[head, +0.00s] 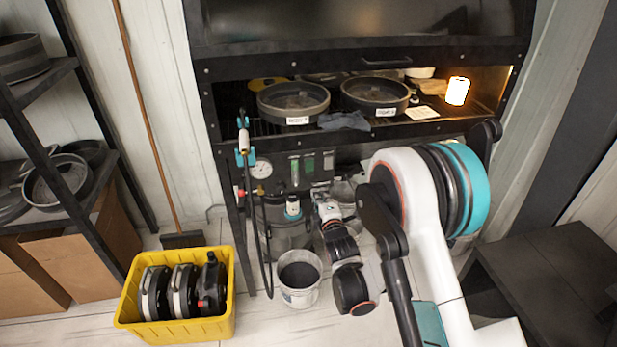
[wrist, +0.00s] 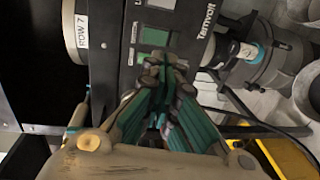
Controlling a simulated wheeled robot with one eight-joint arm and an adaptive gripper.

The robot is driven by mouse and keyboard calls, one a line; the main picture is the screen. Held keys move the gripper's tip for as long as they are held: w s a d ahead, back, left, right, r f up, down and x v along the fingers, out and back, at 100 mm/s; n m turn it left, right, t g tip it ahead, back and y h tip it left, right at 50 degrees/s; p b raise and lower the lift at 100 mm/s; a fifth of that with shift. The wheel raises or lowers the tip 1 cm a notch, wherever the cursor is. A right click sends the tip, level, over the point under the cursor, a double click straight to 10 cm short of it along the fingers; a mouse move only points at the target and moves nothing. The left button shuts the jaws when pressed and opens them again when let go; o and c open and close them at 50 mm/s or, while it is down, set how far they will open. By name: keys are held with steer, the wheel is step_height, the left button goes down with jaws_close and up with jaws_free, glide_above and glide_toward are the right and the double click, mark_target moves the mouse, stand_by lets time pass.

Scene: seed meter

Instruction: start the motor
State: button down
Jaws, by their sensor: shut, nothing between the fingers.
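A dark control panel (wrist: 112,45) marked "Tamvolt" fills the middle of the wrist view, with small greenish windows (wrist: 154,37). In the head view the panel (head: 309,182) sits under the cabinet shelf, beside a round gauge (head: 261,169). My gripper (wrist: 166,68) is shut and empty, its teal-padded fingers pointing at the panel. I cannot tell whether the fingertips touch it. In the head view my gripper (head: 322,197) is just below the panel's windows. The fingers hide part of the panel, and I cannot make out a motor switch or the motor.
A grey bucket (head: 299,272) and a yellow crate (head: 178,333) of black-and-silver parts stand on the floor. A black hose (head: 264,235) hangs left of the panel. Round pans (head: 293,101) and a glowing lamp (head: 457,91) are on the shelf above. A dark table (head: 550,285) stands at right.

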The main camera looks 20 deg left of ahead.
mark_target(306, 172)
steer(key=shift+s+a+f, duration=0.35)
steer(key=shift+a+f, duration=0.05)
steer(key=shift+f, duration=0.05)
steer(key=b+x, duration=0.4)
steer(key=x, duration=1)
steer(key=shift+a+r+b, duration=0.1)
steer(key=shift+r+b, duration=0.05)
steer(key=shift+b, duration=0.2)
steer(key=shift+w+a, duration=0.2)
steer(key=shift+w, duration=0.1)
steer(key=shift+s+f, duration=0.1)
steer(key=shift+f, duration=0.15)
steer(key=shift+s+d, duration=0.2)
steer(key=s+d+f+p, duration=0.1)
steer(key=s+d+p, duration=0.2)
steer(key=s+d, duration=0.4)
steer(key=s, duration=0.3)
steer(key=shift+s+d+f, duration=0.25)
steer(key=shift+s+d, duration=0.1)
steer(key=shift+d, duration=0.05)
